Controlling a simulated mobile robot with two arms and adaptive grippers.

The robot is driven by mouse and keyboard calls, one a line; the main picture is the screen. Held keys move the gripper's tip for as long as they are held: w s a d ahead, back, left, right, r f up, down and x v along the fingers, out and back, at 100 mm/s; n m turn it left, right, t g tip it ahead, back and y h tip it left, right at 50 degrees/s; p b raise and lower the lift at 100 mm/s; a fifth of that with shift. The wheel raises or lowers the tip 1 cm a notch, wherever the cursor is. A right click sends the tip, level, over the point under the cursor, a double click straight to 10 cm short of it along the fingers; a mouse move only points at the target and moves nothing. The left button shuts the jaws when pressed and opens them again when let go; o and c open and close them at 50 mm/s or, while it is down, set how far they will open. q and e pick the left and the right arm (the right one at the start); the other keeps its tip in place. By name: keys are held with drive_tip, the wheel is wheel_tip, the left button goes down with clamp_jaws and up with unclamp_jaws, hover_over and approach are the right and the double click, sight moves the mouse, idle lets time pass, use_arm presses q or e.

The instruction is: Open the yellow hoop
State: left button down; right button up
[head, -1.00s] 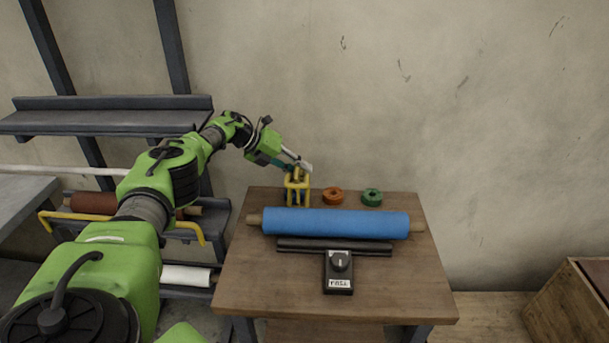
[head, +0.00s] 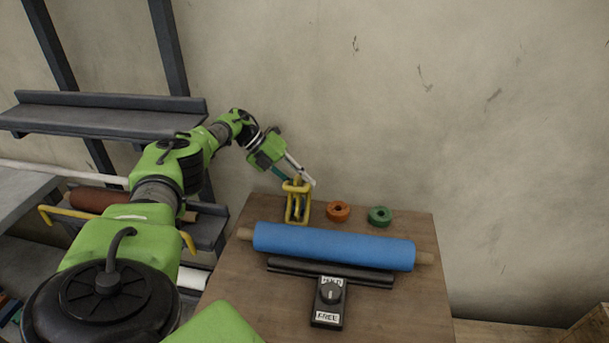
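A small yellow frame of bars (head: 298,212) stands at the back left of the wooden table. A second, longer yellow bar (head: 77,212) is bent around the front of the left rack, before a brown roll (head: 97,200). I cannot tell for sure which is the hoop. My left gripper (head: 302,183) points down to the right at the top of the small frame, overlapping it in view. One finger looks teal, the other pale, with a gap between them. Whether they grip a bar is too small to tell. My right gripper is out of view.
A blue roll (head: 333,247) lies across the table. Behind it are an orange ring (head: 338,211) and a green ring (head: 380,216). A black knob box (head: 328,303) labelled FREE and a dark bar (head: 350,275) lie in front. The table's front is clear.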

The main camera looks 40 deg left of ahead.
use_arm(q)
drive_tip(key=c, duration=1.7)
unclamp_jaws()
drive_tip(key=shift+d, duration=0.15)
drive_tip(key=shift+r, duration=0.45)
wheel_tip(320, 180, up, 9)
drive_tip(key=shift+r, duration=0.1)
